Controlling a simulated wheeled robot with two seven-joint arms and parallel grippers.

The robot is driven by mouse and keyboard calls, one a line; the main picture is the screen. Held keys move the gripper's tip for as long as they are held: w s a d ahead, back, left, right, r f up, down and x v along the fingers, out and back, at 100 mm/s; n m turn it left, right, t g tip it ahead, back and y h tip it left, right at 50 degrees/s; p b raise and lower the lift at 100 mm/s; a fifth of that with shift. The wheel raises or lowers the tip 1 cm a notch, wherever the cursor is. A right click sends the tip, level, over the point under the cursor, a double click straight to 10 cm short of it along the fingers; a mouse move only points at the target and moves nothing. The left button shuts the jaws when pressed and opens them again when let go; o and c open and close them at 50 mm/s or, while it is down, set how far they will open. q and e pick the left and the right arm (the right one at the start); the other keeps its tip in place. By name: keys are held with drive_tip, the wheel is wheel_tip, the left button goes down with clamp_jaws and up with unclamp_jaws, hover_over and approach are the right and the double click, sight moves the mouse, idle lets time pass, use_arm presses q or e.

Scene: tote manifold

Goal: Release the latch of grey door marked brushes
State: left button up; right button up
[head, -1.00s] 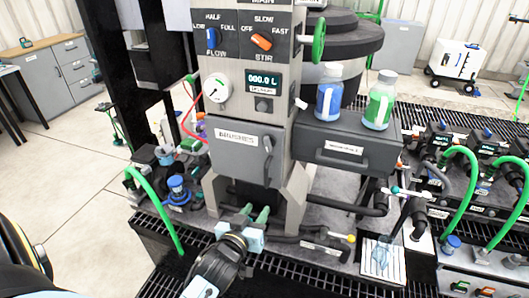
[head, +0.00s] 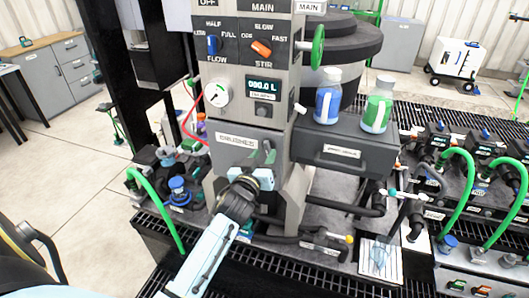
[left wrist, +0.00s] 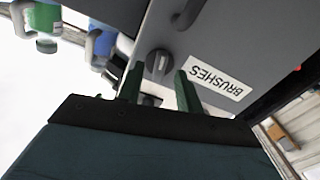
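The grey door (head: 232,155) with the white BRUSHES label (head: 237,141) is on the front of the machine column, closed as far as I can see. In the left wrist view the label (left wrist: 215,78) shows upside down, and a dark round latch knob (left wrist: 158,62) sits beside it. A dark handle (left wrist: 188,14) is at the top edge of that view. My left gripper (head: 262,154) is in front of the door's right part. Its green fingers are apart, with the knob showing between the tips (left wrist: 159,70); contact cannot be told. My right gripper is not in view.
A grey drawer box (head: 345,145) juts out to the right of the door, with a blue bottle (head: 328,97) and a green bottle (head: 377,103) on top. A red hose (head: 190,122) and a green hose (head: 160,205) are on the left. Black grating (head: 290,280) lies below.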

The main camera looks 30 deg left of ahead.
use_arm(q)
drive_tip(key=shift+x, duration=0.8)
clamp_jaws()
drive_tip(key=shift+m+p, duration=0.3)
drive_tip(key=shift+m, duration=1)
unclamp_jaws()
drive_tip(key=shift+s, duration=0.15)
